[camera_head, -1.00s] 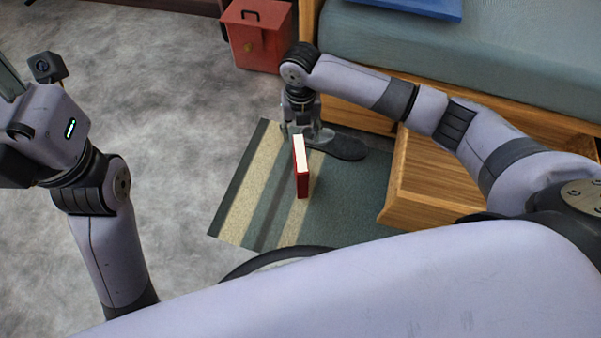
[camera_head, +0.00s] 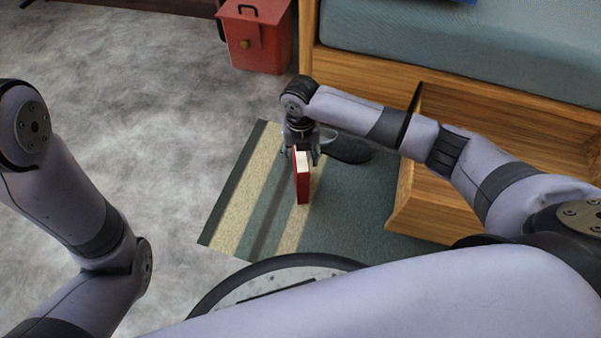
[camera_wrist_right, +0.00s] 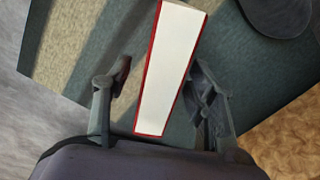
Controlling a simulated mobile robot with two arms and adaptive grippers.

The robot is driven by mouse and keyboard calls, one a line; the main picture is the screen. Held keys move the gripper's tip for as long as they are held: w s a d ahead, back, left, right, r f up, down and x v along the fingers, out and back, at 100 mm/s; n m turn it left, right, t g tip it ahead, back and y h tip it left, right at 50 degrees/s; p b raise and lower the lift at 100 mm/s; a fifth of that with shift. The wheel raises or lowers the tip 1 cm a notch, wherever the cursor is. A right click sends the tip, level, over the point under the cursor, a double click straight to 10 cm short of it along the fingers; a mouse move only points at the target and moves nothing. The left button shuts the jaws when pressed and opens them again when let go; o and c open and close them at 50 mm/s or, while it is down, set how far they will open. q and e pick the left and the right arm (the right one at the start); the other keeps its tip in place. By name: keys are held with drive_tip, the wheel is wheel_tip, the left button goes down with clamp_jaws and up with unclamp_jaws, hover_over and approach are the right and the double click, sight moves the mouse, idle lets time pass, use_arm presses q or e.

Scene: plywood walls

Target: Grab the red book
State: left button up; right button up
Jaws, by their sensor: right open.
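The red book (camera_head: 302,182) stands upright on the striped rug, its white page edge facing up. In the right wrist view the book (camera_wrist_right: 168,68) shows its white pages framed by a red cover. My right gripper (camera_head: 303,158) is at the far end of the book, pointing down. In the right wrist view my right gripper (camera_wrist_right: 162,82) is open, with one finger on each side of the book's near end.
The striped rug (camera_head: 245,195) lies on a grey floor. A dark shoe-like object (camera_head: 348,149) lies just right of the right gripper. An open wooden drawer (camera_head: 440,205) juts out from the bed at right. A red box (camera_head: 257,40) stands at the back.

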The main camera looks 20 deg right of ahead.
wheel_tip(320, 180, down, 4)
drive_tip(key=shift+r+b, duration=0.25)
drive_tip(key=shift+b, duration=0.9)
drive_tip(key=shift+c, duration=0.2)
clamp_jaws()
drive_tip(key=shift+w+r, duration=0.1)
